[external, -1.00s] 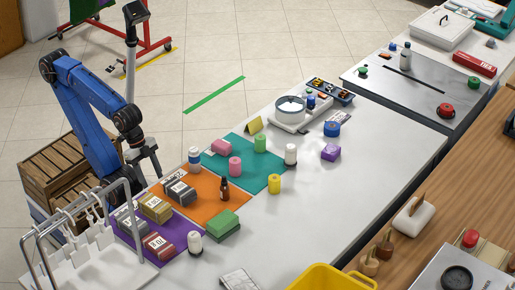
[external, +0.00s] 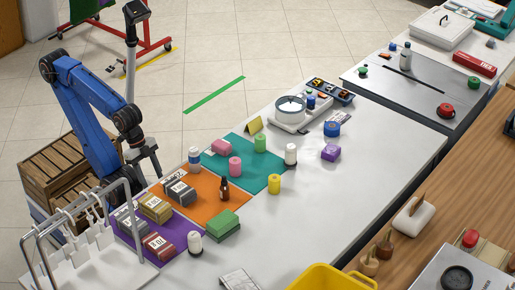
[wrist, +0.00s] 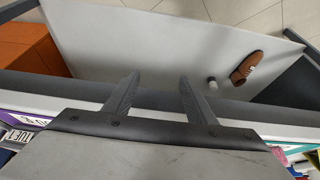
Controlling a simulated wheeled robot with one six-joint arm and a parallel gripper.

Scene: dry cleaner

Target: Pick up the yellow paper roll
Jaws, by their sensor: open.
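The yellow paper roll (external: 274,184) stands upright on the white table, just off the front right edge of the teal mat (external: 262,181). My gripper (external: 146,172) is at the table's left edge, pointing down, well to the left of the yellow roll and apart from it. In the wrist view my gripper's two fingers (wrist: 159,98) are spread apart with nothing between them. The yellow roll does not show in the wrist view.
A pink roll (external: 235,167), a green roll (external: 260,143) and a white bottle (external: 291,154) stand near the yellow roll. A dark bottle (external: 224,190) stands on the orange mat (external: 203,203). A white rack (external: 88,240) is close to my arm. Table right of the roll is clear.

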